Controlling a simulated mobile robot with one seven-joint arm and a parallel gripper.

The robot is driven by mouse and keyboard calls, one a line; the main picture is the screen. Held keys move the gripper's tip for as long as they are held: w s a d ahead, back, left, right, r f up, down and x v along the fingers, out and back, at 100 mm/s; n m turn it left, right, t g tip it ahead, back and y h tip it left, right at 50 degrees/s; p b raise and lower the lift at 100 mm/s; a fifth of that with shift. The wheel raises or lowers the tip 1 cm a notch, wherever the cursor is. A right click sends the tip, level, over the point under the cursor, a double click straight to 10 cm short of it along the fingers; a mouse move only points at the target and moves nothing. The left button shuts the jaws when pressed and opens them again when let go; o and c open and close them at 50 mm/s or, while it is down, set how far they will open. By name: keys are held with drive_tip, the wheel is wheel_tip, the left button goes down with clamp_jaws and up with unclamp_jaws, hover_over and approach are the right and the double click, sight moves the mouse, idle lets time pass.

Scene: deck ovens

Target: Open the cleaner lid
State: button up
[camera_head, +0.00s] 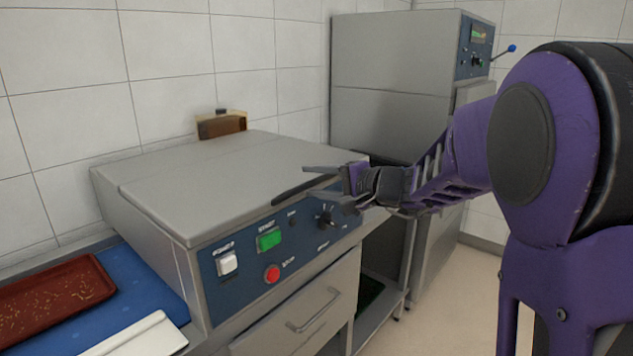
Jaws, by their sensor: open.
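The cleaner is a grey box-shaped machine with a blue control panel (238,262) on its front. Its flat grey lid (215,175) is down. A dark handle (298,188) sticks out along the lid's front edge toward the right. My gripper (322,184) is open at the right end of this handle, with one finger above it and one below. The handle's right end lies between or just behind the fingers; I cannot tell whether they touch it.
A tall grey appliance (390,85) stands behind on the right, with a thin blue-tipped lever (511,48). A brown tray (50,298) lies on a blue mat (135,290) at lower left, near a white object (140,337). A wooden box (221,124) sits behind the lid.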

clamp_jaws()
idle(1.4)
